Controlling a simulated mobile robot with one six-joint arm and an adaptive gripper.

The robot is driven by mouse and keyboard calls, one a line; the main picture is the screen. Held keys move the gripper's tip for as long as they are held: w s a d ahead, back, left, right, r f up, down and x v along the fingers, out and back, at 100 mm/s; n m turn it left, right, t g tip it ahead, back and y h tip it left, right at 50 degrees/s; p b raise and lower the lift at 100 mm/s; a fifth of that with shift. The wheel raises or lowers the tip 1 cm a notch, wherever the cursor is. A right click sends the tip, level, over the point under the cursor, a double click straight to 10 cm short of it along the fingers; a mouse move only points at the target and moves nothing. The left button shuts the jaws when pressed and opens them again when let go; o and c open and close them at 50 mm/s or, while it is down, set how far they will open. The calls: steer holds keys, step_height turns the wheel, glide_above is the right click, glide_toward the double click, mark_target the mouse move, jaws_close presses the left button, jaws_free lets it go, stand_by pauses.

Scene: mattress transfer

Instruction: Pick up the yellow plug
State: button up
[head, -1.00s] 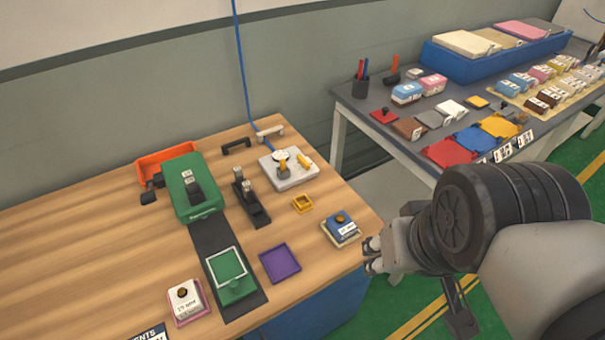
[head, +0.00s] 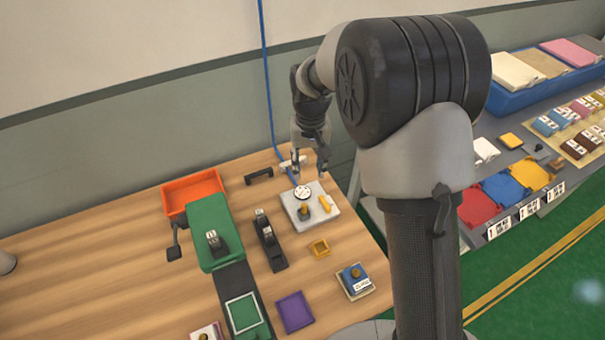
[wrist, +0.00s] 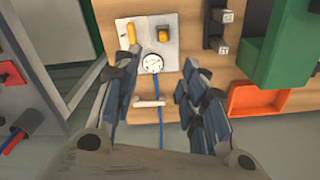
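A white plate (head: 329,215) on the wooden table carries two yellow pieces. One is a slim yellow piece (head: 325,203) lying at the right, also in the wrist view (wrist: 131,33). The other is an upright yellow piece (head: 304,210), also in the wrist view (wrist: 163,36). I cannot tell for sure which is the plug. A round white disc (wrist: 152,63) with a blue cord is on the same plate. My gripper (head: 309,174) is open and empty, pointing down above the plate's back edge, its fingers spread apart in the wrist view (wrist: 158,72).
A white handle (head: 291,163) and a black handle (head: 259,175) stand behind the plate. Black tools (head: 267,238) and a green box (head: 208,232) are to its left, with an orange tray (head: 192,190) beyond. The blue cord (head: 266,80) hangs down along the wall.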

step_height(320, 180, down, 3)
steer(key=w+a, duration=0.1)
steer(key=b, duration=0.2)
glide_above(304, 205)
step_height(304, 205, down, 11)
steer(key=shift+w+f, duration=0.1)
steer(key=shift+f+b, duration=0.4)
steer(key=shift+f, duration=2.55)
steer(key=shift+r, duration=0.1)
jaws_close()
